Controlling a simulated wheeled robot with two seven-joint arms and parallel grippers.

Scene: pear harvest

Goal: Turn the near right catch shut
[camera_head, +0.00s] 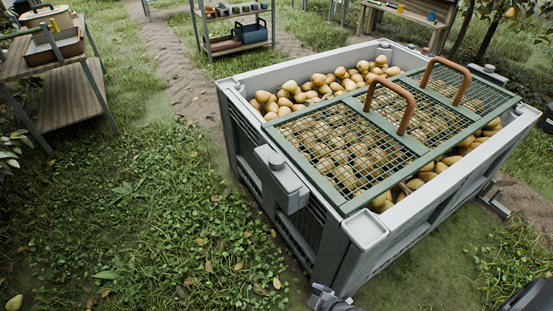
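A large grey crate (365,232) full of pears stands at centre right. A green-framed mesh lid (436,157) with two brown loop handles (404,105) lies over the pears inside the rim. A grey block-like fitting (283,180) sticks out from the crate's left wall, and a smaller one (489,70) shows at the far right rim. I cannot tell which fitting is the near right catch, or whether it is turned. No gripper fingers can be made out.
Pears (300,90) show along the uncovered far side. A wooden table (55,68) stands at upper left and a shelf (235,40) behind the crate. Grass (150,220) left of the crate is open. Dark grey parts, perhaps mine, cut into the bottom edge.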

